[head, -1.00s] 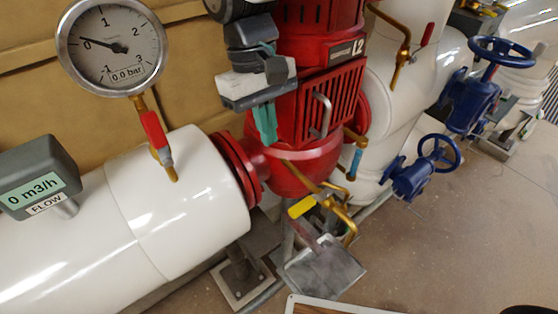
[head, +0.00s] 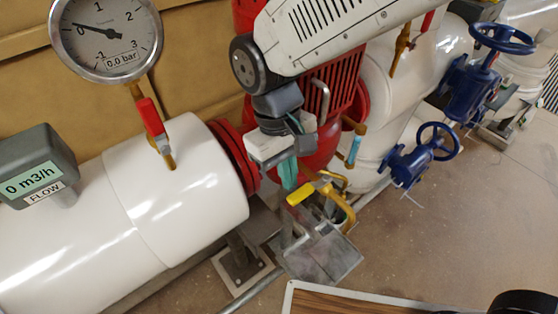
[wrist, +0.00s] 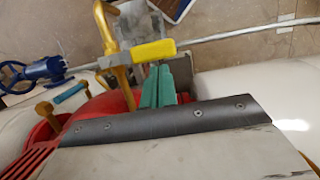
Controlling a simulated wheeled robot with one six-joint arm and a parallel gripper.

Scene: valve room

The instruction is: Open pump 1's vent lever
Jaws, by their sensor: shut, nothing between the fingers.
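The vent lever has a yellow handle (head: 300,193) on a brass pipe fitting (head: 335,192), low at the front of the red pump (head: 325,130). In the wrist view the yellow handle (wrist: 154,51) lies crosswise just beyond my fingertips, with the brass pipe (wrist: 112,45) to its left. My gripper (head: 289,184) has green fingers that are shut and empty, pointing down just above and left of the handle. The fingers also show in the wrist view (wrist: 159,75). I cannot tell whether they touch the handle. My arm hides the upper pump.
A grey drain tray (head: 320,258) lies below the lever. A blue-handled lever (head: 354,148) is right of the pump, and a red-handled gauge valve (head: 150,117) is at left. Blue handwheels (head: 437,142) stand further right. The floor (head: 460,235) at right is clear.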

